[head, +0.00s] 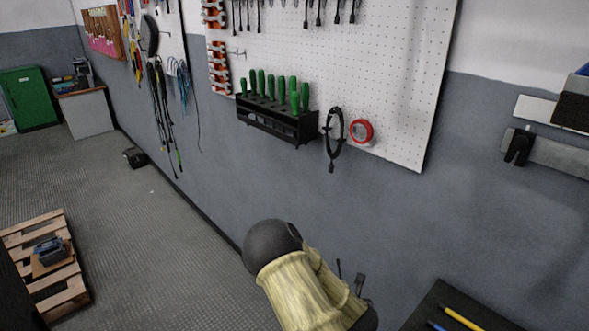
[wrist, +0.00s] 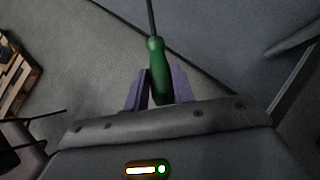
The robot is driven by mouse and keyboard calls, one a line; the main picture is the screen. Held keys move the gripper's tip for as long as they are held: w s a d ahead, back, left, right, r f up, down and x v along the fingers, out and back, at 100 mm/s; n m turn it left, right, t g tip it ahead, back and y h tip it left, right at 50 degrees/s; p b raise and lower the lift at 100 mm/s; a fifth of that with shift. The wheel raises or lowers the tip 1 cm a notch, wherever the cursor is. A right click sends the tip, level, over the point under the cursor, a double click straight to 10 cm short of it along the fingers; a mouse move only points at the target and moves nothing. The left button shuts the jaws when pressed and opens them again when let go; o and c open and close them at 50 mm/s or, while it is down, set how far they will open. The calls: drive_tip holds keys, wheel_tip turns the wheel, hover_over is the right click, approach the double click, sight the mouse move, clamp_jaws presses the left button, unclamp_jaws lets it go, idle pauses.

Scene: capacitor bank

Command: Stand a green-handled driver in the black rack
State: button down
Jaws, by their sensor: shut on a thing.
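The black rack (head: 278,125) hangs on the white pegboard in the head view. Several green-handled drivers (head: 294,94) stand upright in it, handles up. In the wrist view my gripper (wrist: 160,75) is shut on another green-handled driver (wrist: 157,62). Its handle sits between the purple fingers and its thin dark shaft points away from the gripper, toward the top of the picture. In the head view my arm is low and well below the rack, in front of the grey wall. The fingers and the held driver cannot be made out clearly there.
A black cable loop (head: 333,137) and a red tape roll (head: 361,131) hang just right of the rack. A dark surface with pencils (head: 461,318) is at lower right. A wooden pallet (head: 45,262) lies on the floor at left. The wall below the rack is clear.

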drive_tip(key=w+d+r+m+g+p, duration=0.2)
drive_tip(key=r+m+g+p, duration=0.15)
drive_tip(key=r+m, duration=0.55)
drive_tip(key=w+d+r+m+g+p, duration=0.25)
drive_tip(key=r+m+g, duration=0.25)
drive_tip(key=r, duration=0.8)
drive_tip(key=s+a+r+m+y+p, duration=0.2)
drive_tip(key=s+a+r, duration=0.2)
drive_tip(key=r, duration=0.9)
drive_tip(key=s+a+r+m+y+p, duration=0.2)
drive_tip(key=s+r, duration=0.5)
drive_tip(key=r, duration=0.7)
drive_tip(key=s+a+r+m+t+y+p, duration=0.1)
drive_tip(key=s+a+r+y, duration=0.3)
drive_tip(key=r, duration=0.9)
drive_tip(key=s+a+p, duration=0.1)
drive_tip(key=a, duration=0.2)
drive_tip(key=shift+s+r+m, duration=0.15)
drive_tip(key=shift+s+m, duration=0.15)
drive_tip(key=shift+m, duration=0.1)
drive_tip(key=shift+a, duration=0.15)
